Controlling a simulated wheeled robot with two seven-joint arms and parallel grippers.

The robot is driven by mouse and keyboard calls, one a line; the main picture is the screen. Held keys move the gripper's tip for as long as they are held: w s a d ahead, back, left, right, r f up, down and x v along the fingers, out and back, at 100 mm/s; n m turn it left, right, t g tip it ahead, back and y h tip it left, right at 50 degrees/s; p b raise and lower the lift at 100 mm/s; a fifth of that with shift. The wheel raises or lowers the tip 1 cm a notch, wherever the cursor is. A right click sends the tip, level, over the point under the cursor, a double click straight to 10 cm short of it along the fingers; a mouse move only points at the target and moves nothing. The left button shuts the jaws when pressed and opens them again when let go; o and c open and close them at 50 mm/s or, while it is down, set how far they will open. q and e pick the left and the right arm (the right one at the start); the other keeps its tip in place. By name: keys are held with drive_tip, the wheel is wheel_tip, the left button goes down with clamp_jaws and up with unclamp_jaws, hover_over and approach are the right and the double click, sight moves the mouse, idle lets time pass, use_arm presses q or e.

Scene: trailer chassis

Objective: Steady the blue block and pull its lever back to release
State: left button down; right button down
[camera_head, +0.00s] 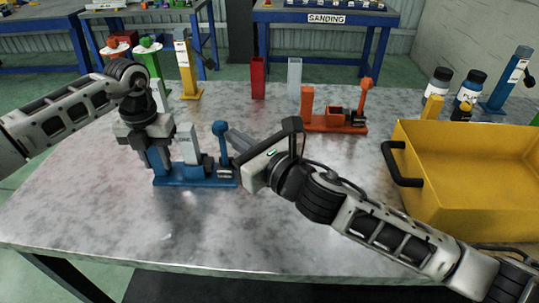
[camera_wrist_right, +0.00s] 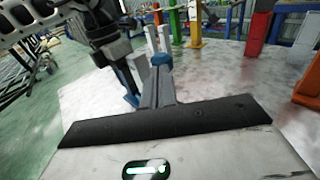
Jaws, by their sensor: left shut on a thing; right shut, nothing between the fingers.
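The blue block (camera_head: 195,180) stands on the metal table at centre left, with a low base and a grey upright part (camera_head: 188,143). Its round-topped blue lever (camera_head: 221,129) stands upright at the right end. My left gripper (camera_head: 159,164) comes down from above and is shut on the left end of the blue block. My right gripper (camera_head: 233,138) is shut and empty, its fingertips right beside the lever on its right side. In the right wrist view the lever's knob (camera_wrist_right: 162,60) shows just past the shut fingers (camera_wrist_right: 158,87); whether they touch cannot be told.
An orange block with a lever (camera_head: 335,124) stands behind, and a yellow bin (camera_head: 470,175) stands at the right. Red (camera_head: 258,77) and white (camera_head: 294,76) uprights stand at the back. Bottles (camera_head: 437,86) are at the back right. The table front is clear.

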use_arm(q)
drive_tip(key=shift+r, duration=0.1)
drive_tip(key=c, duration=0.8)
unclamp_jaws()
use_arm(e)
drive_tip(key=v, duration=1.2)
drive_tip(key=shift+s+d+r, duration=0.2)
drive_tip(key=shift+s+r, duration=0.05)
drive_tip(key=shift+r, duration=0.05)
use_arm(q)
drive_tip(key=shift+o, duration=0.2)
wheel_tip(320, 180, up, 8)
drive_tip(key=p, duration=0.5)
drive_tip(key=shift+p, duration=0.35)
drive_tip(key=o, duration=0.6)
drive_tip(key=shift+c, duration=0.2)
use_arm(e)
wheel_tip(320, 180, up, 6)
drive_tip(key=shift+f, duration=0.2)
use_arm(q)
wheel_tip(320, 180, up, 12)
